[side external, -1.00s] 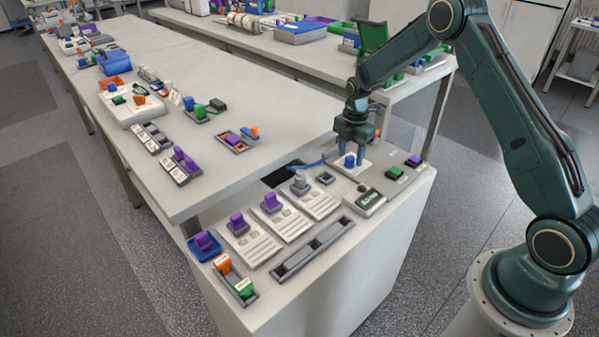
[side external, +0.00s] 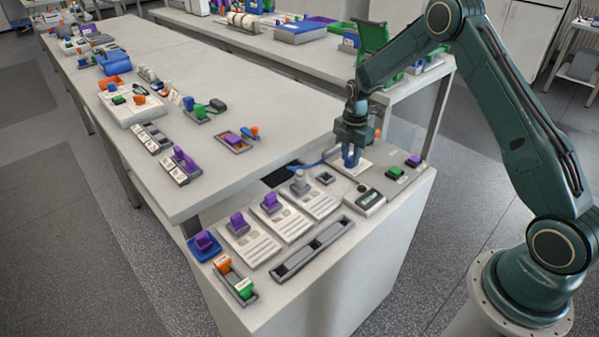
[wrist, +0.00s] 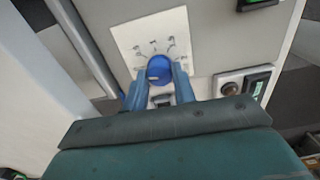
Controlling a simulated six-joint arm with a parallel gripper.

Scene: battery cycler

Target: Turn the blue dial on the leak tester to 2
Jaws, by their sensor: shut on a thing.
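The blue dial (wrist: 159,68) sits on a white plate (wrist: 133,30) with dark marks in an arc around it, seen in the wrist view. In the side external view my gripper (side external: 351,158) points down over the white plate (side external: 367,172), and the fingers largely hide the dial there. Which mark the dial points to cannot be told.
A small grey device with a dark display (side external: 369,199) stands in front of the plate. Green (side external: 395,172) and purple (side external: 413,160) switches lie to the right. Several panels with purple knobs (side external: 270,202) stand to the left. A blue cable (side external: 312,163) runs beside the gripper.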

